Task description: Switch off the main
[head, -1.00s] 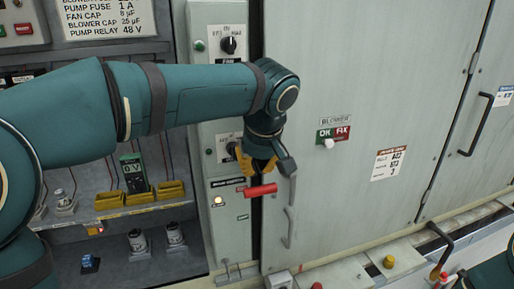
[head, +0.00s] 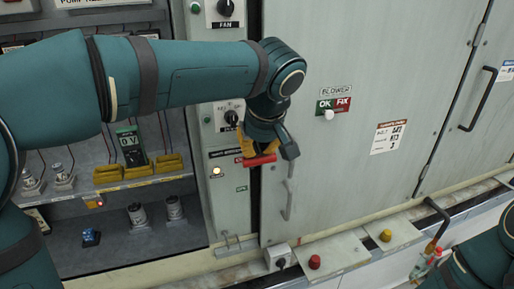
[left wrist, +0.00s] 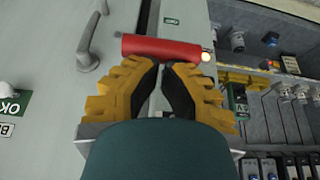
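The main breaker's red handle (head: 260,160) sticks out sideways at the right edge of the narrow grey switch panel (head: 230,209). A lit lamp (head: 216,171) and small labels are beside it. My left gripper (head: 256,148) is just above the handle, with its yellow fingers pointing down at it. In the left wrist view the red handle (left wrist: 165,48) lies across, just beyond the fingertips (left wrist: 162,66). The fingertips are close together and nothing shows held between them. I cannot tell whether they touch the handle. Only part of my right arm shows at the lower right.
A grey cabinet door with a handle (head: 288,200) is right of the breaker. Fan knob (head: 226,8) and another knob (head: 231,118) are above it. A ledge with a red button (head: 314,262) runs below.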

